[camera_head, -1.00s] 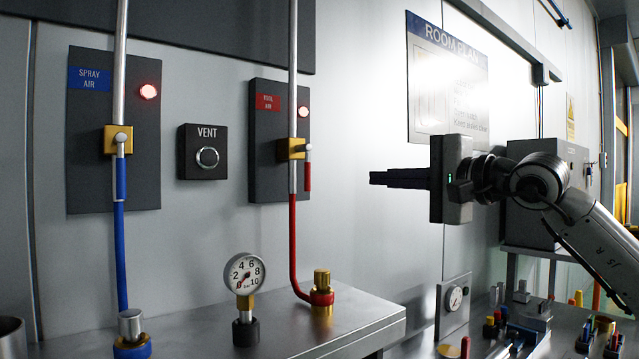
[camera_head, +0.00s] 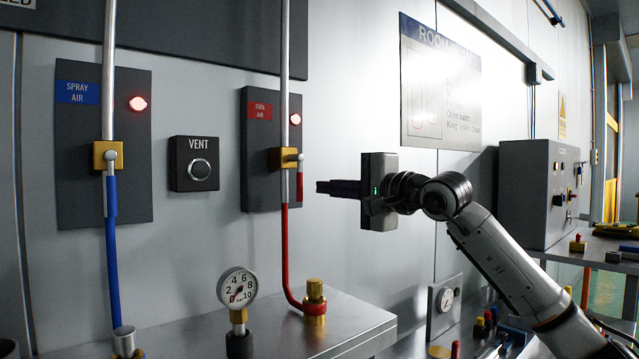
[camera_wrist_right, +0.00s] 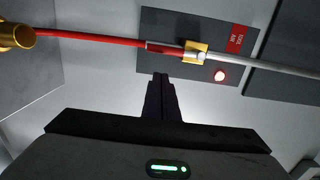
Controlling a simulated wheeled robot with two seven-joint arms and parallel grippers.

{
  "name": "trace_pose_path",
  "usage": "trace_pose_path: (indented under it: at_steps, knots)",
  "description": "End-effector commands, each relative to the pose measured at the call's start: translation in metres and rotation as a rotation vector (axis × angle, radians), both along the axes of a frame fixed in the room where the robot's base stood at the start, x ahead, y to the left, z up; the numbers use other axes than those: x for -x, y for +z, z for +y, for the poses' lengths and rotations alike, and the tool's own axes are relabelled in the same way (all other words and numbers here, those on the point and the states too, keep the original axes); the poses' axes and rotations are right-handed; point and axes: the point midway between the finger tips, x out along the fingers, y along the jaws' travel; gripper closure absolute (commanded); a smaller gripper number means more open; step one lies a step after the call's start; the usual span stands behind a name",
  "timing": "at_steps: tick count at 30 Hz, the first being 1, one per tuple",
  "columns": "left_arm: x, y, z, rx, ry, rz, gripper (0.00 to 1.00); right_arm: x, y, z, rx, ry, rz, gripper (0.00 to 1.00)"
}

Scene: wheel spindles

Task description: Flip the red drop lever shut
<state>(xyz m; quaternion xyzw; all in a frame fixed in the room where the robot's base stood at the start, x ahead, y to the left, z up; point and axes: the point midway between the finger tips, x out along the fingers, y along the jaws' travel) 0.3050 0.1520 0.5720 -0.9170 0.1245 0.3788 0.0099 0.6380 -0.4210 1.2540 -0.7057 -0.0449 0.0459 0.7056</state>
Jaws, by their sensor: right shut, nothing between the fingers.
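The red drop lever (camera_head: 300,182) hangs down from the brass valve block (camera_head: 284,158) on the dark panel (camera_head: 261,195) with the red label. A silver pipe enters that block from above and a red hose leaves it below. My right gripper (camera_head: 320,187) is shut and empty, pointing left, a little to the right of the lever's lower end and apart from it in the picture. In the right wrist view the shut fingertips (camera_wrist_right: 160,76) point at the panel beside the lever (camera_wrist_right: 165,48). My left gripper is not in view.
A second panel with a blue valve lever (camera_head: 111,196) stands to the left, with a vent button box (camera_head: 194,163) between. Below are a pressure gauge (camera_head: 237,288) and brass fitting (camera_head: 315,294) on a steel bench (camera_head: 350,318). A control box (camera_head: 535,195) stands right.

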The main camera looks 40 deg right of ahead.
Motion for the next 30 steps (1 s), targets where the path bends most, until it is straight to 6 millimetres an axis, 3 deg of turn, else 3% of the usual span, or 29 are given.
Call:
trace_pose_path:
  at_steps: [7, 30]
  knots:
    - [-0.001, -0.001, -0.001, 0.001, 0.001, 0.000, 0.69, -0.002, -0.001, 0.023, 0.001, -0.001, -0.001, 1.00]
    - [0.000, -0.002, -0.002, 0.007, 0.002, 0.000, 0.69, -0.002, -0.002, 0.028, -0.062, -0.002, 0.005, 1.00]
